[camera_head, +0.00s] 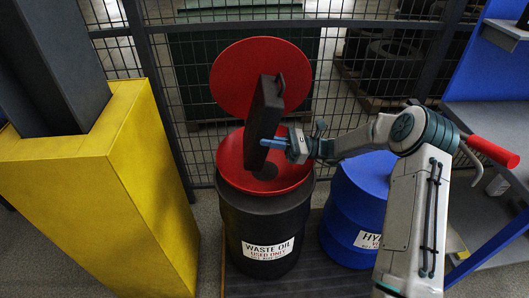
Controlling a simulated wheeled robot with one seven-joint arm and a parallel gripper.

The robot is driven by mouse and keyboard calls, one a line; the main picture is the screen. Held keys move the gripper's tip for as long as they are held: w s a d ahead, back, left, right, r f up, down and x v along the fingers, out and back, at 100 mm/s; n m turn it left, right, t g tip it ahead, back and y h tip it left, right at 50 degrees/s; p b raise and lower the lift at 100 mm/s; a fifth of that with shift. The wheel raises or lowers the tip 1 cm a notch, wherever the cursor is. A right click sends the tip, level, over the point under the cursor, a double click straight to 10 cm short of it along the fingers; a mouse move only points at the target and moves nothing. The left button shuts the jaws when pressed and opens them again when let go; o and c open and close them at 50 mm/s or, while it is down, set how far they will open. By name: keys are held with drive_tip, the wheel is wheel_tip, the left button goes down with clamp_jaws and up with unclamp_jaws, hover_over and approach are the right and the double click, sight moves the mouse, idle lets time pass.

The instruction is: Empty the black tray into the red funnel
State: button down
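The black tray (265,118) is tilted steeply, nearly on edge, above the red funnel. The red funnel (230,160) sits on top of a black drum labelled "WASTE OIL" (265,232). Its round red lid (235,72) stands open behind the tray. My gripper (275,143) comes in from the right at the tray's lower right side, by a blue piece that looks like a handle. The fingers are small here, but they appear closed around that blue piece. The tray's inside faces away, so its contents are hidden. A dark patch (266,172) shows in the funnel beneath the tray.
A blue drum (345,225) stands right of the black drum, under my arm. A yellow column guard (95,190) stands close on the left. A wire mesh fence (330,60) runs behind. A blue-and-grey bench (490,120) is at the right.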

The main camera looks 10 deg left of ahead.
sight(255, 141)
drive_tip(key=shift+s+a+r+h+p, duration=0.15)
drive_tip(key=shift+a+r+h+p, duration=0.05)
drive_tip(key=shift+a+h+p, duration=0.2)
drive_tip(key=shift+s+a+r+h+p, duration=0.1)
drive_tip(key=shift+a+r+h+p, duration=0.15)
drive_tip(key=shift+a, duration=0.2)
drive_tip(key=shift+a+t+h, duration=0.3)
drive_tip(key=shift+a+h, duration=0.1)
drive_tip(key=shift+h, duration=0.05)
drive_tip(key=a+h+p, duration=0.1)
drive_tip(key=a+h, duration=0.1)
drive_tip(key=shift+s+a+f+t+h+p, duration=0.15)
drive_tip(key=shift+s+f+t+h+p, duration=0.05)
drive_tip(key=shift+s+t+h+p, duration=0.2)
drive_tip(key=shift+s+a+f+t+h+p, duration=0.9)
drive_tip(key=shift+a+f+h+p, duration=0.3)
drive_tip(key=shift+a+h+p, duration=2.55)
drive_tip(key=shift+s+a+f+t+h+p, duration=1.05)
drive_tip(key=shift+a+h+p, duration=2)
drive_tip(key=shift+p, duration=1.3)
wheel_tip(255, 141, up, 19)
drive_tip(key=a+h, duration=0.1)
drive_tip(key=a, duration=0.1)
drive_tip(key=shift+r+h, duration=0.2)
drive_tip(key=shift+h, duration=0.1)
